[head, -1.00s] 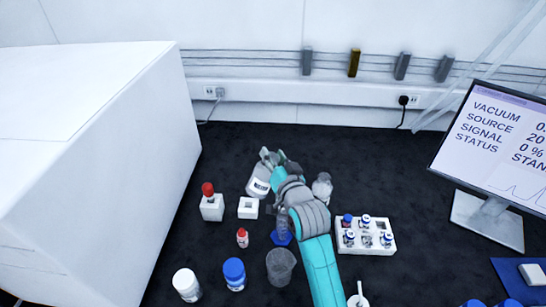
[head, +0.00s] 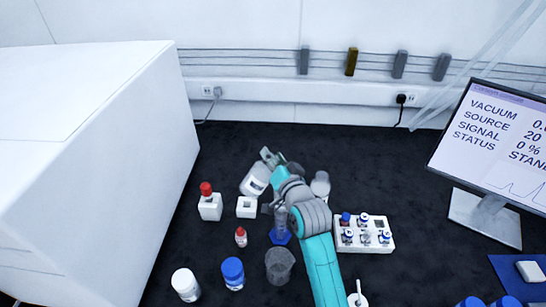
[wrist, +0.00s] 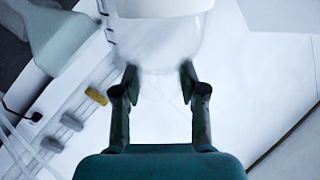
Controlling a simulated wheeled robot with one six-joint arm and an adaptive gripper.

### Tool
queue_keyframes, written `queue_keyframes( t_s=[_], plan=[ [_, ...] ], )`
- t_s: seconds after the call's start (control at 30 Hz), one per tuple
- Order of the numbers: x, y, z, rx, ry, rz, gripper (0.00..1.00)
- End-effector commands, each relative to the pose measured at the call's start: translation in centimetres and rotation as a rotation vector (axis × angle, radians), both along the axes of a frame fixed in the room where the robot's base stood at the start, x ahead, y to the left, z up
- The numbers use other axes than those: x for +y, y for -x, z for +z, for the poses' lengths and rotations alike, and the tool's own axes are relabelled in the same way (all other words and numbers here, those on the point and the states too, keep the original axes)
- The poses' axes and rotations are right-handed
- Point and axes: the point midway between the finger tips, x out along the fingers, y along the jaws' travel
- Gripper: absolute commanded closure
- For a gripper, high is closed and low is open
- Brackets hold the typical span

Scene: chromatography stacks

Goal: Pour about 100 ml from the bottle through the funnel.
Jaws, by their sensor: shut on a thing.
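The bottle (head: 256,180), pale with a white label, is held tilted at the end of my arm. My gripper (head: 270,158) is shut on it. In the wrist view the bottle (wrist: 165,35) fills the top middle, between the two fingers (wrist: 158,85). A clear cylinder (head: 281,223) on a blue base stands just below the bottle in the head view, partly beside my arm. A small grey shape (head: 266,208) near its top may be the funnel, but it is too small to tell. Liquid in the bottle and cylinder cannot be made out.
A clear beaker (head: 279,266) stands in front of the cylinder. A white block (head: 247,207), a red-capped bottle (head: 210,207) and a small red-capped vial (head: 241,237) stand to the left. A vial rack (head: 378,247) and a clear flask (head: 320,186) are right.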

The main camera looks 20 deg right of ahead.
Motion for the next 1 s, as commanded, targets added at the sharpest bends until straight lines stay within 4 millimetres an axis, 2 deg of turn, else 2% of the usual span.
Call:
queue_keyframes(
  t_s=[1.0],
  plan=[
    [-0.22, -0.05, -0.61, 0.021, -0.11, 0.001, 1.0]
  ],
)
